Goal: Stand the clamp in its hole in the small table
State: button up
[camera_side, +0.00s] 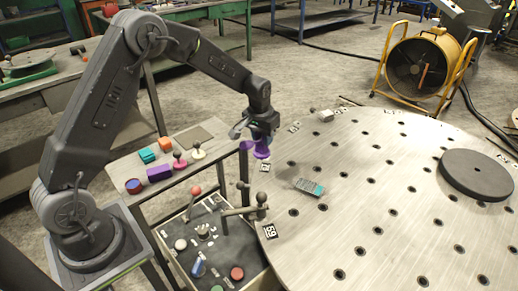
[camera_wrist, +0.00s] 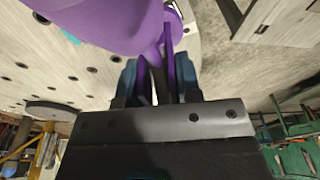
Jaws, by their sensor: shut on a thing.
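My gripper (camera_side: 260,129) points down over the left edge of the big round metal table and is shut on a purple clamp (camera_side: 262,152). The clamp has a flared lower part and a thin bar at its left. In the wrist view the purple clamp (camera_wrist: 115,25) fills the top left, and its thin bar runs between the fingers of my gripper (camera_wrist: 157,75). Its lower end is partly hidden, and I cannot tell whether it touches anything. The small table (camera_side: 133,172) stands left of the round table; its hole is not clearly visible.
The round table (camera_side: 330,235) has many holes and carries a teal-topped piece (camera_side: 308,187) and a dark disc (camera_side: 478,172). A dark clamp-like fixture (camera_side: 260,207) stands by its left edge.

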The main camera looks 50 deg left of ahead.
jog(key=w+a+m, duration=0.1)
jog(key=w+a, duration=0.2)
jog(key=a, duration=0.9)
jog(key=w+a, duration=0.4)
jog(key=a, duration=0.8)
notch_tip(320, 180, down, 6)
jog(key=shift+s+f, duration=0.15)
jog(key=shift+s, duration=0.05)
jog(key=shift+f, duration=0.15)
jog(key=shift+f, duration=0.35)
jog(key=shift+f, duration=0.35)
jog(key=shift+f, duration=0.35)
jog(key=shift+f, duration=0.65)
jog(key=shift+f, duration=0.35)
